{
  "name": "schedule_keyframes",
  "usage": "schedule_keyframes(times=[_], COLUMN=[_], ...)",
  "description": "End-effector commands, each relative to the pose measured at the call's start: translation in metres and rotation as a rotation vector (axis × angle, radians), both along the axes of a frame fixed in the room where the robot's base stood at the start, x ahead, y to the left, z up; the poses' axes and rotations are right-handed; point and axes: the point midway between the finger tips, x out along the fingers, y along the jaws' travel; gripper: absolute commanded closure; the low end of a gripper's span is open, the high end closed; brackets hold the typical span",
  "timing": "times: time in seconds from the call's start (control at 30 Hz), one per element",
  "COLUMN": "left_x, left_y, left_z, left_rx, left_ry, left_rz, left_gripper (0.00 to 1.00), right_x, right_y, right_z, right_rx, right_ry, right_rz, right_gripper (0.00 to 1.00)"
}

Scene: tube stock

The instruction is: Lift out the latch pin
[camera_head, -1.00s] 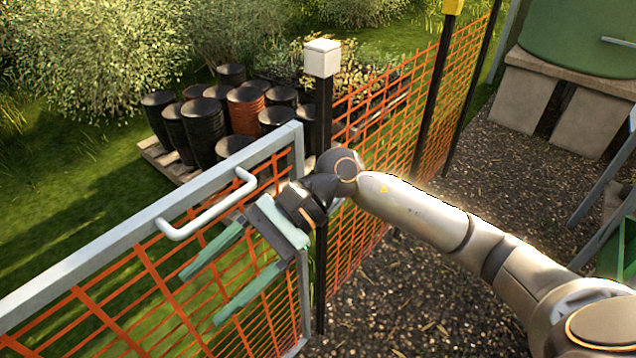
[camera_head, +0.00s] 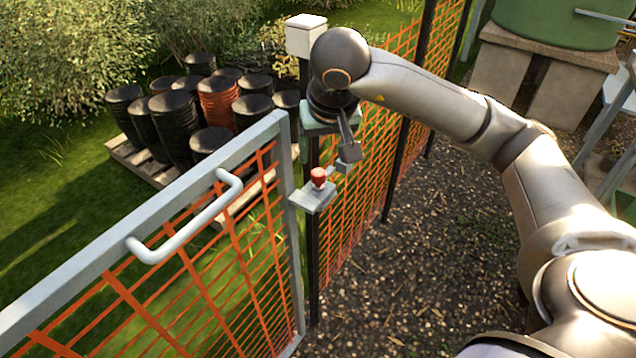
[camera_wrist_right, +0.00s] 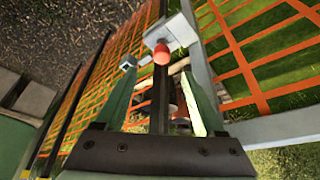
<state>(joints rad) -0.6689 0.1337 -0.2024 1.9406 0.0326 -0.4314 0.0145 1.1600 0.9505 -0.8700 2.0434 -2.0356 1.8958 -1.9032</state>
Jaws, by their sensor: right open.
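The latch pin (camera_head: 318,178) shows a red knob on top of a grey latch plate (camera_head: 312,197) at the gate's post-side edge. The knob also shows in the right wrist view (camera_wrist_right: 161,54), where it appears between the two green fingertips. My right gripper (camera_head: 328,152) is open and empty. In the head view it is by the dark post, just above and beyond the knob, with its fingers partly hidden by the wrist. I cannot tell the exact gap to the knob. The pin's shaft is hidden. My left gripper is not in view.
The gate (camera_head: 145,205) has a grey frame, orange mesh and a white handle (camera_head: 185,222). A dark post (camera_head: 311,240) with a white cap stands beside it, and orange mesh fence runs on behind. Gravel lies clear at the right.

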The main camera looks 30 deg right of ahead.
Motion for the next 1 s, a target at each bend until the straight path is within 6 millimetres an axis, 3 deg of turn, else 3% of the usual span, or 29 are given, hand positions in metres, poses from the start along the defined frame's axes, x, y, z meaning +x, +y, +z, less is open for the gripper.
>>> schedule_keyframes(times=[0.27, 0.5, 0.8, 1.0], left_x=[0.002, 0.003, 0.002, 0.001], left_y=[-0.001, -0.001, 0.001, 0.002], left_z=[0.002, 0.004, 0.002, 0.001], left_rx=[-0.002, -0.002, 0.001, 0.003], left_ry=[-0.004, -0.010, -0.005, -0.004], left_rz=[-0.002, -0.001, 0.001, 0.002], left_gripper=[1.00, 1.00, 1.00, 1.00], right_x=[0.008, 0.020, 0.023, 0.023], right_y=[-0.003, -0.006, -0.007, -0.007], right_z=[-0.023, -0.056, -0.062, -0.061], right_rx=[0.001, 0.002, 0.002, 0.003], right_ry=[0.003, 0.002, -0.001, -0.001], right_rz=[0.000, -0.001, 0.000, 0.000], right_gripper=[0.29, 0.29, 0.29, 0.49])
